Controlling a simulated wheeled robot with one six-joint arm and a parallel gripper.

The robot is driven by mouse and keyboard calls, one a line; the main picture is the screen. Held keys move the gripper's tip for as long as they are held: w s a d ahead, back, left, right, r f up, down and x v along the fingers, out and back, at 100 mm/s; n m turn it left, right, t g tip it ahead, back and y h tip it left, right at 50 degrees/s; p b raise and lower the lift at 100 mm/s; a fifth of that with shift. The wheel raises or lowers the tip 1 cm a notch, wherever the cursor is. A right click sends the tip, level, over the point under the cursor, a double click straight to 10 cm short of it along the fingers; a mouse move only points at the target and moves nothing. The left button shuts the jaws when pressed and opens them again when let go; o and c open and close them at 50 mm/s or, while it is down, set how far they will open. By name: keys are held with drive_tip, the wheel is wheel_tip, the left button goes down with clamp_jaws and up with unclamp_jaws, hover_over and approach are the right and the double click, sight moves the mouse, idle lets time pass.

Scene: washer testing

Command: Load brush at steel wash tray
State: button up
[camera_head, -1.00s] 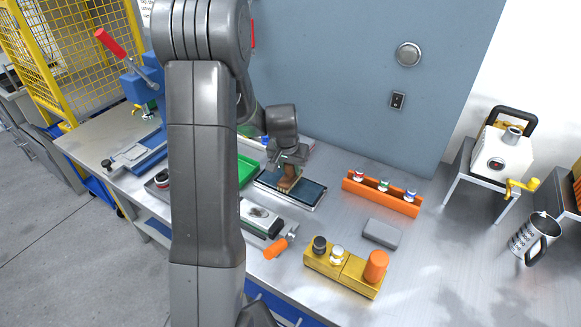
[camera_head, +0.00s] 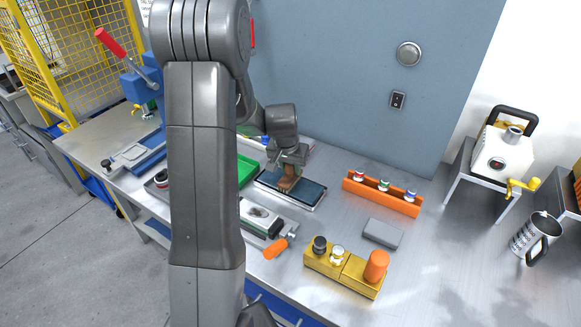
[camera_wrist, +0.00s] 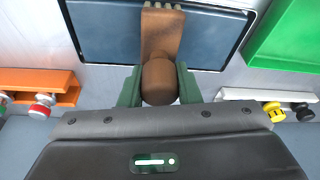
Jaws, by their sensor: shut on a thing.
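The steel wash tray (camera_head: 310,196) is a shallow rectangular tray with a dark blue inside, on the bench below the wall panel. It also shows at the top of the wrist view (camera_wrist: 95,35). My gripper (camera_head: 288,165) points down over the tray. It is shut on the brown handle of the brush (camera_wrist: 160,80), with one green finger on each side. The brush head (camera_head: 288,184) is down at the tray's inside surface; I cannot tell how firmly it touches.
A green tray (camera_head: 247,170) lies left of the wash tray. An orange rack (camera_head: 380,198) with small coloured-top items stands to the right. In front are a grey block (camera_head: 382,233), a yellow holder (camera_head: 342,271) and an orange-handled tool (camera_head: 275,248).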

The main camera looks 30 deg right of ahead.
idle(0.3)
drive_tip(key=shift+r+p, duration=2.05)
drive_tip(key=shift+r, duration=1.45)
